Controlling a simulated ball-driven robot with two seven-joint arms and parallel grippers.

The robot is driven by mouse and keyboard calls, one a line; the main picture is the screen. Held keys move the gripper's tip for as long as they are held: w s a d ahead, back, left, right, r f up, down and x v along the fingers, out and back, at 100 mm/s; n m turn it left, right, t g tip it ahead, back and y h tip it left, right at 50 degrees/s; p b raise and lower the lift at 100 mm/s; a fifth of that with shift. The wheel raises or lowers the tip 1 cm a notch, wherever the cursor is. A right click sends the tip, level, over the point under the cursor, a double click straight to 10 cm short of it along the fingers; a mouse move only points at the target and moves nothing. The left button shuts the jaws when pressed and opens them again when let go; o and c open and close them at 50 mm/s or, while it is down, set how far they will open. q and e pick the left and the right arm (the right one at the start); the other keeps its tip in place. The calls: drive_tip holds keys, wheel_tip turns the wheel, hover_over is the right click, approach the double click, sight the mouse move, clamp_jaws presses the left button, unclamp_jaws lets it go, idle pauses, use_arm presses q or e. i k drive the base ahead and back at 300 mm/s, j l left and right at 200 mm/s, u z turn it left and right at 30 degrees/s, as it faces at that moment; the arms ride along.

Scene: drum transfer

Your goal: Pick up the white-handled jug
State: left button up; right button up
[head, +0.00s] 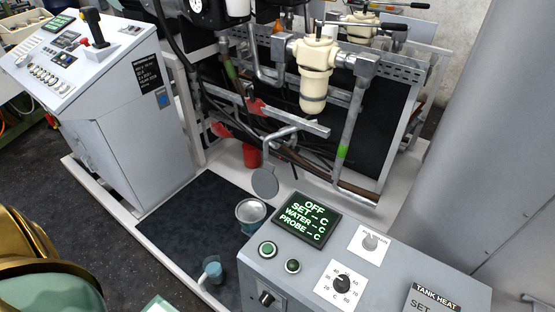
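A small blue-grey jug (214,272) with a white handle (203,279) stands at the lower middle of the head view. It is on the dark mat, just left of the grey control box. The handle points to the lower left. Neither of my grippers shows in this view.
A grey control box (385,285) with a lit display (305,221) stands right of the jug. A metal pot (251,212) sits behind it. A console (110,110) stands at upper left, pipework with a cream filter housing (315,75) at the back. The dark mat (185,225) has free room.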

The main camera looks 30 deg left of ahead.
sight(213, 266)
drive_tip(key=l+u, duration=0.1)
drive_tip(key=u, duration=0.35)
drive_tip(key=k+u, duration=0.1)
drive_tip(key=u, duration=0.4)
drive_tip(key=l+u, duration=0.1)
drive_tip(key=u, duration=0.35)
drive_tip(key=k+u, duration=0.1)
drive_tip(key=u, duration=0.35)
